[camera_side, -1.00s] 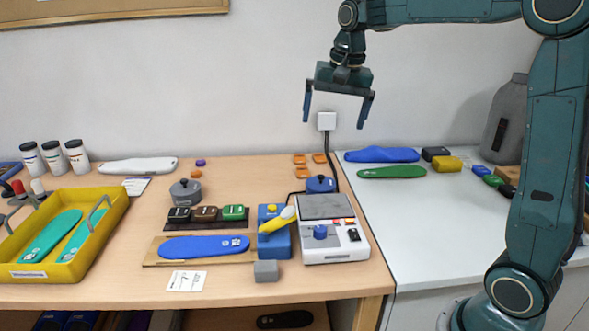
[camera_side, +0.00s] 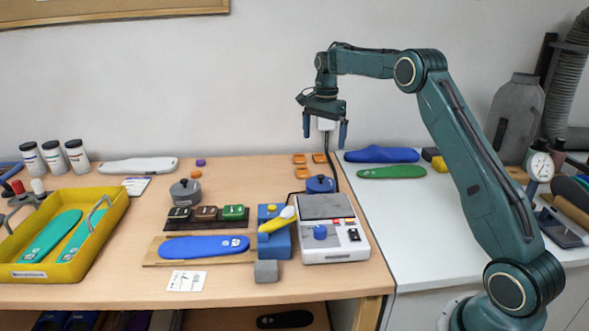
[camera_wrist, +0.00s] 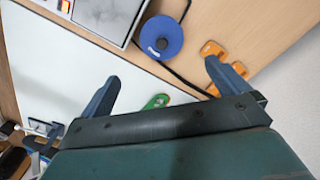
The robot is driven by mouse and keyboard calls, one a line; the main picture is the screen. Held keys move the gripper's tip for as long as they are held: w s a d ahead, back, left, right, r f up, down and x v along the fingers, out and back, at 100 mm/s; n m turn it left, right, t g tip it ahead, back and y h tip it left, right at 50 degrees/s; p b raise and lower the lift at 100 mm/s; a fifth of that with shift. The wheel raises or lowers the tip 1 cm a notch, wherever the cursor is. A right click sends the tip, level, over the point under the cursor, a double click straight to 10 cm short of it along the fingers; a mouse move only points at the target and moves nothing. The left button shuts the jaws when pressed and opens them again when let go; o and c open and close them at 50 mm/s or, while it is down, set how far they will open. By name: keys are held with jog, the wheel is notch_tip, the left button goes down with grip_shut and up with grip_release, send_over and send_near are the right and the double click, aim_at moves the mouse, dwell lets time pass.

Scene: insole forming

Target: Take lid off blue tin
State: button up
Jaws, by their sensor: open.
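The blue tin (camera_side: 320,184) is round, with its blue lid on top and a small knob in the middle. It stands on the wooden table behind the white machine, and it also shows in the wrist view (camera_wrist: 161,38) near the top. My gripper (camera_side: 324,138) is open and empty, pointing down in the air above the tin and well clear of it. In the wrist view its two fingers (camera_wrist: 160,85) stand wide apart, with the tin beyond them.
The white machine (camera_side: 335,254) with a grey plate stands in front of the tin. A grey lidded tin (camera_side: 186,191) stands to the left.

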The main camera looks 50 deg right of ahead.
aim_at(321, 175)
jog(key=shift+d+f, duration=0.2)
jog(key=shift+f, duration=0.15)
jog(key=shift+f, duration=4.15)
jog(key=shift+w+a+f, duration=0.1)
jog(key=shift+w+f, duration=0.05)
jog(key=shift+f, duration=2.45)
